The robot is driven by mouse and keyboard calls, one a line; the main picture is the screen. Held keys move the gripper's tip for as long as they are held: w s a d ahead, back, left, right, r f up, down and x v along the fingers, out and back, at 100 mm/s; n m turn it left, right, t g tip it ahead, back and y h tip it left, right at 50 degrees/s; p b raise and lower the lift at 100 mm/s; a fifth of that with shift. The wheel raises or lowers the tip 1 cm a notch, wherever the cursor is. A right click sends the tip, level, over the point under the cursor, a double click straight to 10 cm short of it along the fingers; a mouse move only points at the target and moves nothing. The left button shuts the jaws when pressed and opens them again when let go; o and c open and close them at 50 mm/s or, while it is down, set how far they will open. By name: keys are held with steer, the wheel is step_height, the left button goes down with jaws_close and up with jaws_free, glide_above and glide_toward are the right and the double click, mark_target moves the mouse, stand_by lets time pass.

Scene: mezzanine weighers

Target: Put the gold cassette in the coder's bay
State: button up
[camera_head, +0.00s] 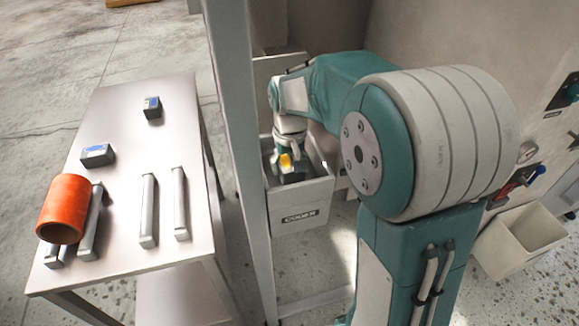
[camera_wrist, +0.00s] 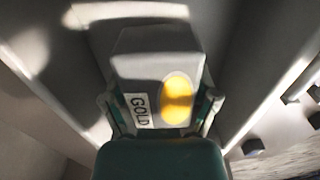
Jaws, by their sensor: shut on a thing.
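The gold cassette (camera_wrist: 150,65) is a grey block with a yellow oval and a label reading GOLD, in the wrist view. My gripper (camera_wrist: 162,108) is shut on it, with a finger on each side. In the head view my gripper (camera_head: 287,153) points down into a grey open-topped bay (camera_head: 301,217) labelled CODER. The cassette's yellow spot (camera_head: 285,162) shows there between the bay's walls. The cassette's underside is hidden, so I cannot tell whether it touches the bay floor.
A grey post (camera_head: 238,140) stands just left of the bay. A table (camera_head: 120,120) at left holds two small dark cassettes (camera_head: 152,107) (camera_head: 97,155), an orange cylinder (camera_head: 64,208) and several grey bars (camera_head: 148,210). A cream bin (camera_head: 520,240) stands at right.

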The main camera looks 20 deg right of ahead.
steer(key=shift+a+f, duration=0.1)
steer(key=shift+f, duration=0.25)
steer(key=o, duration=1)
steer(key=shift+o, duration=0.2)
